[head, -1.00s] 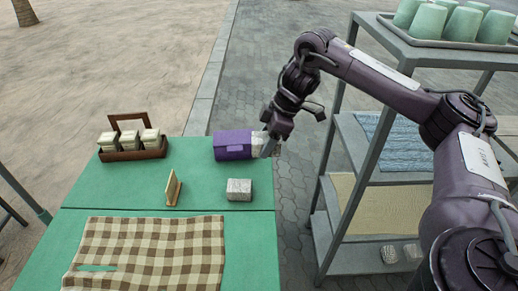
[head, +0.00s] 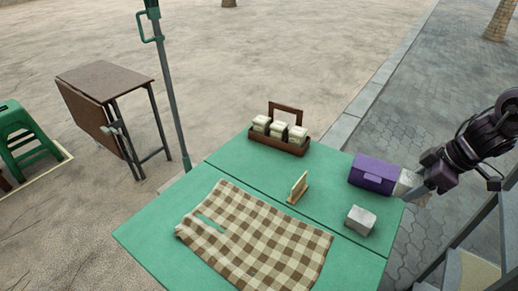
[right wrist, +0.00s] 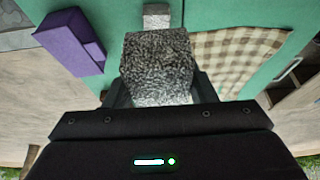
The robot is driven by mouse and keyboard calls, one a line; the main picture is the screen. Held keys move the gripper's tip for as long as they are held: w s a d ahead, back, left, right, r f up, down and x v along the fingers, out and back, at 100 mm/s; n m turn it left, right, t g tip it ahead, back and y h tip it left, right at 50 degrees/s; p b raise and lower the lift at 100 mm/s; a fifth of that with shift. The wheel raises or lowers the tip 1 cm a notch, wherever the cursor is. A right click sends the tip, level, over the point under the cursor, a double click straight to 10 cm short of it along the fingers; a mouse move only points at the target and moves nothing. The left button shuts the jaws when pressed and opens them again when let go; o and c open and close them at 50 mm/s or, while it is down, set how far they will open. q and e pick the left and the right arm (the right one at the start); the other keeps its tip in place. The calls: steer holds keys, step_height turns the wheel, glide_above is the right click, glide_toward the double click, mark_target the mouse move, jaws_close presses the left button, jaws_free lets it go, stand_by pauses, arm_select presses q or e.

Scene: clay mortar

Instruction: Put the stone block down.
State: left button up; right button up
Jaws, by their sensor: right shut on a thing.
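A grey speckled stone block (right wrist: 158,62) is held between the two fingers of my right gripper (right wrist: 160,90) in the right wrist view. In the head view my right gripper (head: 413,188) is at the right edge of the green table (head: 225,158), and the held block (head: 406,181) shows partly, just right of the purple box (head: 372,174). The gap between block and tabletop cannot be told. A second pale stone block (head: 360,220) sits on the table nearer the front; it also shows beyond the held block in the right wrist view (right wrist: 157,16). My left gripper is out of view.
A brown wooden caddy (head: 280,145) with several pale jars stands at the table's back. A small wooden stand (head: 298,187) is mid-table, and a checked cloth (head: 258,238) covers the front. A grey shelf rack (head: 455,268) stands at lower right. Green tabletop around the second block is bare.

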arm_select(q)
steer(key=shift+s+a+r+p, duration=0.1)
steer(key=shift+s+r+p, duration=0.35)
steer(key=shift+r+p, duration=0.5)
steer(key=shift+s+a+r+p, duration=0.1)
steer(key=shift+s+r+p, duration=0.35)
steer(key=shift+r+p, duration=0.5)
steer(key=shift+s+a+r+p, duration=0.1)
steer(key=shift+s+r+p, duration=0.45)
steer(key=shift+p, duration=0.65)
arm_select(e)
steer(key=s+a+r+m+t+h, duration=0.1)
steer(key=s+a+r+m+h, duration=0.1)
steer(key=a+m, duration=0.4)
steer(key=s+a+r+m+t+h, duration=0.1)
steer(key=s+a+r+m+h, duration=0.1)
steer(key=s+a+m, duration=0.2)
steer(key=shift+s+a+m, duration=0.15)
steer(key=shift+a+m, duration=0.85)
steer(key=shift+a, duration=0.95)
